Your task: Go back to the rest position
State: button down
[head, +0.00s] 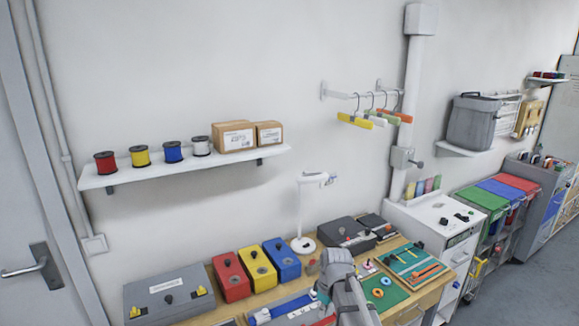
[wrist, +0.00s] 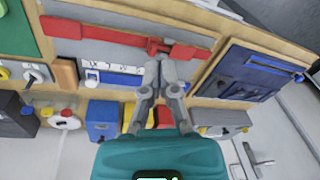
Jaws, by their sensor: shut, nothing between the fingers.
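My gripper (wrist: 160,68) shows in the wrist view with its grey fingers together and nothing between them. Its tips are over the bench, by the red bar (wrist: 108,37) with a clasp-like end; I cannot tell whether they touch it. In the head view my grey arm reaches over the front of the wooden bench (head: 430,287), and the fingers are not clear there.
Red (head: 231,277), yellow (head: 258,268) and blue (head: 282,259) boxes stand left of my arm, with a grey case (head: 168,293) further left. A white lamp-like stand (head: 302,215) rises behind. A shelf (head: 190,170) holds spools and cartons. Open air lies above the bench.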

jog(key=s+d+f+m+h+b, duration=0.1)
jog(key=s+d+m, duration=0.6)
jog(key=s+m, duration=0.2)
jog(key=shift+s+f+m, duration=0.3)
jog(key=shift+s+f, duration=0.05)
jog(key=shift+s, duration=0.1)
